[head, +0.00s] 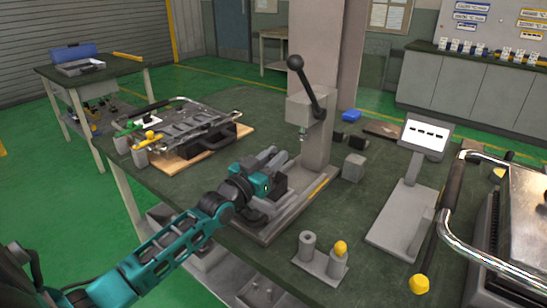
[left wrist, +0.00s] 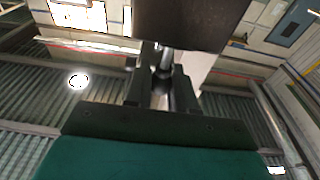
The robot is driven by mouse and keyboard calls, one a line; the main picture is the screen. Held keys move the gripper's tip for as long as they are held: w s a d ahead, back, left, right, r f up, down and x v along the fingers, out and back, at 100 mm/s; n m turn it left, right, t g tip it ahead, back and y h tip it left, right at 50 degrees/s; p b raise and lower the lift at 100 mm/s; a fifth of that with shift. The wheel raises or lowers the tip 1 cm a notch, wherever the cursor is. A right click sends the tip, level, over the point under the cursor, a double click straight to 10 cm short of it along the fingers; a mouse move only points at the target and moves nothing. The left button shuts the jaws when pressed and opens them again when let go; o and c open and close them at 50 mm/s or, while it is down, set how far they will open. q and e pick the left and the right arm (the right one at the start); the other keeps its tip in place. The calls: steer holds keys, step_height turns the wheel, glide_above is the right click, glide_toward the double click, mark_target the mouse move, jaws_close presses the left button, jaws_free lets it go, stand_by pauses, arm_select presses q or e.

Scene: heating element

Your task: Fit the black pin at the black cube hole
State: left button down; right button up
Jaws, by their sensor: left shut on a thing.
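My left gripper (head: 268,182) is beside the base of the lever press in the head view, and its fingertips are hard to make out there. In the left wrist view my left gripper (left wrist: 161,92) is shut on a slim pin (left wrist: 166,62), which looks grey under the light. A dark block (left wrist: 180,22) fills the top of that view, just past the pin's end. I cannot tell whether it is the black cube, or whether the pin touches it; no hole shows. My right gripper is not in view.
The lever press (head: 307,105) stands against a grey column. A grey cube (head: 354,167) sits right of it. A stand with two posts (head: 320,262), a tilted display (head: 424,138) and a machine with a bent metal handle (head: 500,270) occupy the right. A metal frame (head: 185,130) lies left.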

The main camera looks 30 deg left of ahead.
arm_select(q)
steer(key=c, duration=0.9)
jaws_free()
steer(key=shift+f, duration=0.3)
steer(key=shift+o, duration=0.2)
steer(key=shift+s+f, duration=0.25)
steer(key=shift+s, duration=0.3)
steer(key=s+a+f, duration=0.1)
steer(key=s, duration=1)
steer(key=shift+s+p, duration=0.35)
